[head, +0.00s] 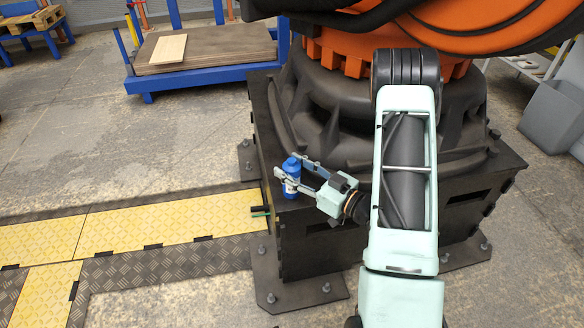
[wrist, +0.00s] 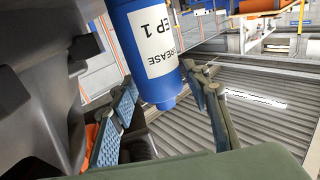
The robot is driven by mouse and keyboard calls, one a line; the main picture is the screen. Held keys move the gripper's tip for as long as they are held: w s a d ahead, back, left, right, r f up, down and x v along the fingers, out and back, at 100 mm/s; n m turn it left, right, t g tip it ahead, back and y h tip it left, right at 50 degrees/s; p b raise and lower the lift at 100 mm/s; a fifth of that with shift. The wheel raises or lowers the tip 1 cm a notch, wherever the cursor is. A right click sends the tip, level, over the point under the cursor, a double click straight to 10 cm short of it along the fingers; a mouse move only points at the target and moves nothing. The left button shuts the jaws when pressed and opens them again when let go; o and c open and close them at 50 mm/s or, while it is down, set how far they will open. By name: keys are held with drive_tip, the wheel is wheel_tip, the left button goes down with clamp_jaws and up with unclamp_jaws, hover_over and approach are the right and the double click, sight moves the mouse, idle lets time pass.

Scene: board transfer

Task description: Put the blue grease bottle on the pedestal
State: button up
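The blue grease bottle (head: 291,186) is upright at the front left corner of the dark pedestal (head: 300,240) under the large orange robot. I cannot tell whether its base touches the pedestal top. My gripper (head: 287,166) reaches in from the right with one finger on each side of the bottle. In the wrist view the bottle (wrist: 150,40) hangs down from the top edge, its white label upside down. The bottle's far end is cut off in the wrist view.
The orange robot (head: 470,22) and its dark rounded foot rise just behind the bottle. A blue cart (head: 200,75) with a pale board (head: 168,50) stands at the back left. Yellow floor plates (head: 150,222) lie left of the pedestal. A grey bin (head: 553,115) stands at right.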

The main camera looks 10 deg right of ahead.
drive_tip(key=shift+o, duration=0.4)
drive_tip(key=shift+r, duration=0.1)
drive_tip(key=shift+r, duration=0.2)
drive_tip(key=p+v, duration=0.3)
drive_tip(key=v, duration=0.9)
drive_tip(key=shift+f, duration=0.1)
